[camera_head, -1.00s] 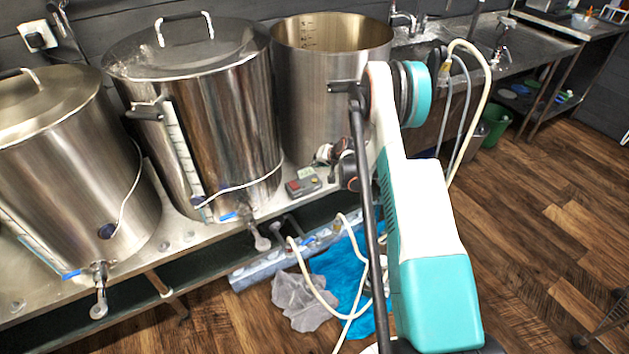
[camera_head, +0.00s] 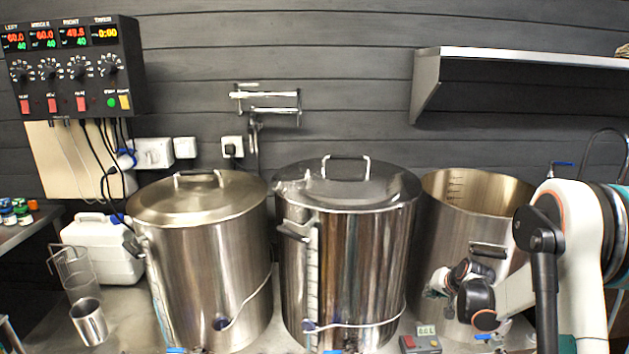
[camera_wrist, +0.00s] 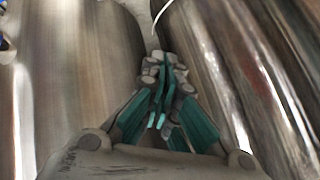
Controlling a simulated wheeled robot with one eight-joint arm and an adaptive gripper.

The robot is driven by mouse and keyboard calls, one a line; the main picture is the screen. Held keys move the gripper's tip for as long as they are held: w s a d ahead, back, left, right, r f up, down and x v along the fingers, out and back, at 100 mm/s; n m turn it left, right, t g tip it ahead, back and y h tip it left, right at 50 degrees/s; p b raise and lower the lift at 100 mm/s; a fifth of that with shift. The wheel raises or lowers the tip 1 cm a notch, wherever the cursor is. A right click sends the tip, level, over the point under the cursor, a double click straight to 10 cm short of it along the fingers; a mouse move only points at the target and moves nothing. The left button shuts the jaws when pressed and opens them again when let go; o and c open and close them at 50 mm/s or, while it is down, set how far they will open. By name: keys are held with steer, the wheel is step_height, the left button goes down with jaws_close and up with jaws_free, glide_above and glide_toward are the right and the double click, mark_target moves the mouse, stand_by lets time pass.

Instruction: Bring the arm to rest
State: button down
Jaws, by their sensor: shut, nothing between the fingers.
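My gripper (camera_wrist: 160,100) shows in the wrist view with its teal fingers together and nothing between them. Shiny steel walls of kettles stand on both sides of it in that view. In the head view my white arm with dark joints is at the lower right. Its far end is in front of the open steel pot (camera_head: 440,225); the fingers cannot be made out there.
Two lidded kettles, the left one (camera_head: 205,270) and the middle one (camera_head: 375,265), stand left of the open pot. A control box (camera_head: 80,85) and a shelf (camera_head: 510,65) are on the wall. A white canister (camera_head: 105,255) and a steel cup (camera_head: 90,325) stand left.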

steer(key=s+a+r+n, duration=0.1)
steer(key=s+a+r, duration=0.5)
steer(key=s+r, duration=0.35)
steer(key=s+a+r+n, duration=0.2)
steer(key=s+a+r, duration=0.5)
steer(key=r, duration=0.4)
steer(key=s+a+n, duration=0.1)
steer(key=s+a, duration=0.1)
steer(key=s, duration=1.1)
steer(key=s+a+n+g+h, duration=0.1)
steer(key=s+a, duration=0.1)
steer(key=s, duration=1.2)
steer(key=shift+n+b, duration=0.3)
steer(key=shift+b, duration=0.1)
steer(key=c, duration=2.4)
jaws_free()
steer(key=shift+w+a, duration=0.1)
